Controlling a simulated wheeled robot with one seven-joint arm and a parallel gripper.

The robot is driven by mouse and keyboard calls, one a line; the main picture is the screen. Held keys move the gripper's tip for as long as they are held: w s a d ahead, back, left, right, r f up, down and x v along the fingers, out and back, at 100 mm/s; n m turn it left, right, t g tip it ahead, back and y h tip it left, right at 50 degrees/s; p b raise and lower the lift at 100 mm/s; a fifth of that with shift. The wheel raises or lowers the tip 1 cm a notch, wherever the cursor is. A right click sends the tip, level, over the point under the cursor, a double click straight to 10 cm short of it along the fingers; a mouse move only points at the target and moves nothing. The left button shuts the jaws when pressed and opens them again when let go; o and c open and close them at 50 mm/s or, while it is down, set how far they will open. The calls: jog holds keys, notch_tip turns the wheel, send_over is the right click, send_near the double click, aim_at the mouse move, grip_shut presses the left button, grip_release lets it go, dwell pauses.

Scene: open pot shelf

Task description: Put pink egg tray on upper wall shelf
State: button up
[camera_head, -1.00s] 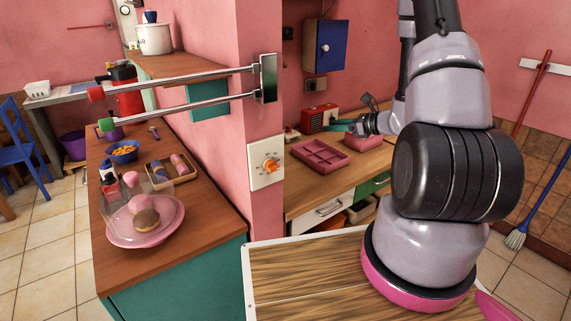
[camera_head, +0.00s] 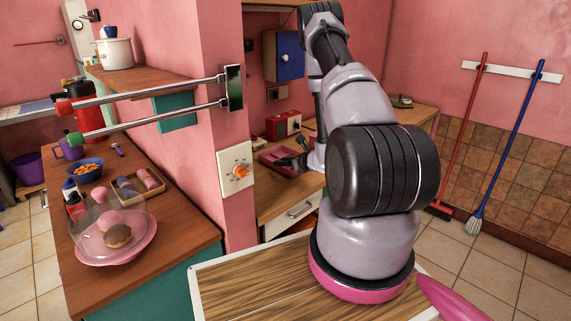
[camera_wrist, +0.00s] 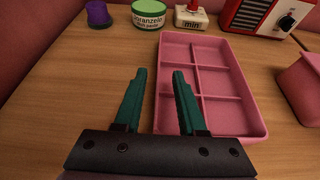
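The pink egg tray (camera_wrist: 215,75), shallow and divided into compartments, lies flat on the wooden counter in the wrist view. In the head view the tray (camera_head: 272,158) is partly hidden by my arm. My gripper (camera_wrist: 159,74) is open and empty, with green fingers over the tray's left side. In the head view my gripper (camera_head: 287,160) is beside the tray. A wooden wall shelf (camera_head: 150,83) holds a white pot; another board (camera_head: 270,3) shows at the top edge.
A red radio (camera_wrist: 257,16), a white timer (camera_wrist: 191,17), a green-white tub (camera_wrist: 148,13) and a purple cup (camera_wrist: 98,13) stand behind the tray. A pink container (camera_wrist: 303,85) is right of it. Metal rails (camera_head: 150,95) jut from the wall corner.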

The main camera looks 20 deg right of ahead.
jog(key=x, duration=0.3)
jog(key=shift+w+a+f, duration=0.1)
jog(key=shift+a+f, duration=0.05)
jog(key=shift+c, duration=0.3)
grip_shut()
dwell(1.0)
